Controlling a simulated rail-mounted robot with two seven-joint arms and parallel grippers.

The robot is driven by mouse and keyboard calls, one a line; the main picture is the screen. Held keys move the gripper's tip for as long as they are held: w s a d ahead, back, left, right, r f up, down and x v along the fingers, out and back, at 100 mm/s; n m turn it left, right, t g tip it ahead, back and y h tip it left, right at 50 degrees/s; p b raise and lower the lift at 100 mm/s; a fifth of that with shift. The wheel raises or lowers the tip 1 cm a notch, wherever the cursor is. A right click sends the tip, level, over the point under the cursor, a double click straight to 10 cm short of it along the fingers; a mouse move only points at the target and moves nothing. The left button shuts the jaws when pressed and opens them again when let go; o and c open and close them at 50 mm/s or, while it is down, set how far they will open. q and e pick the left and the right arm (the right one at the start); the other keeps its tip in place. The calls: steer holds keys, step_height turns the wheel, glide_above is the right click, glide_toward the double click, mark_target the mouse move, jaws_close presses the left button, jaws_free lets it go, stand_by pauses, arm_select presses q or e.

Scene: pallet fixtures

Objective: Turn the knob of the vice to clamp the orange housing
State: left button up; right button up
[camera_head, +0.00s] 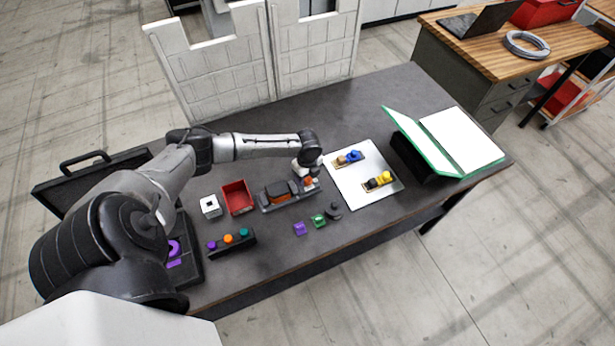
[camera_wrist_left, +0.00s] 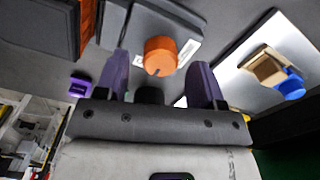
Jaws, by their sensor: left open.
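The grey vice (camera_head: 268,204) stands on the dark table with the orange housing (camera_head: 279,189) between its jaws. Its orange knob (camera_head: 308,181) is at the right end. My left gripper (camera_head: 308,174) reaches down over that end. In the left wrist view the knob (camera_wrist_left: 160,54) shows in line with the gap between the two open fingers of my left gripper (camera_wrist_left: 160,66), near their tips. The fingers stand apart on either side with visible room; I cannot tell how deep the knob sits. The orange housing (camera_wrist_left: 88,25) shows at the upper left there. My right gripper is not in view.
A red bin (camera_head: 238,197) and a white block (camera_head: 210,206) stand left of the vice. A light plate (camera_head: 345,185) with parts lies close right. Purple (camera_head: 300,229) and green (camera_head: 319,221) pieces lie in front. A green-edged folder (camera_head: 440,145) stands farther right.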

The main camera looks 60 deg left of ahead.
arm_select(q)
steer(key=shift+f, duration=0.8)
steer(key=shift+c, duration=0.2)
steer(key=c, duration=0.9)
